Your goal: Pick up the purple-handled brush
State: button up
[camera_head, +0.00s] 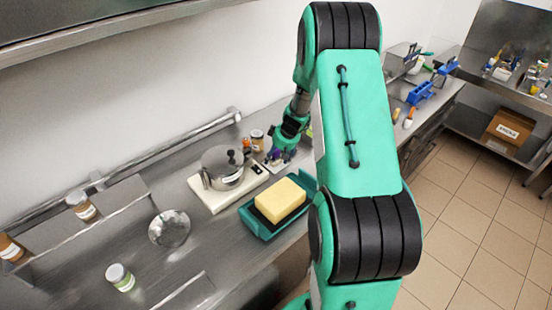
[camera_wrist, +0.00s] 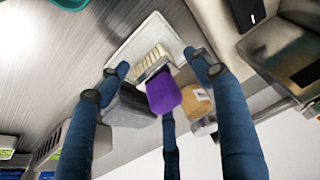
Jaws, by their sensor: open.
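The brush has a purple handle (camera_wrist: 163,93), seen nearly end-on in the middle of the wrist view, with pale bristles (camera_wrist: 148,62) beyond it above a whitish flat holder or tray (camera_wrist: 130,46). My gripper (camera_wrist: 160,84) is open, its blue fingers spread around the handle with visible gaps on both sides. I cannot tell how deep the handle sits between them. In the head view a small purple patch (camera_head: 275,155) shows just below my gripper (camera_head: 283,150) on the counter; the rest of the brush is too small or hidden there.
A dark grey block (camera_wrist: 128,106) and a jar (camera_wrist: 197,101) stand close on either side of the handle. A metal pot (camera_head: 222,167) on a white board and a teal tray (camera_head: 262,228) with a yellow block (camera_head: 280,200) are nearby. A metal bowl (camera_head: 169,229) lies left.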

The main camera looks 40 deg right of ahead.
jog(key=c, duration=1.4)
jog(key=shift+r+p, duration=0.6)
jog(key=shift+r, duration=4.4)
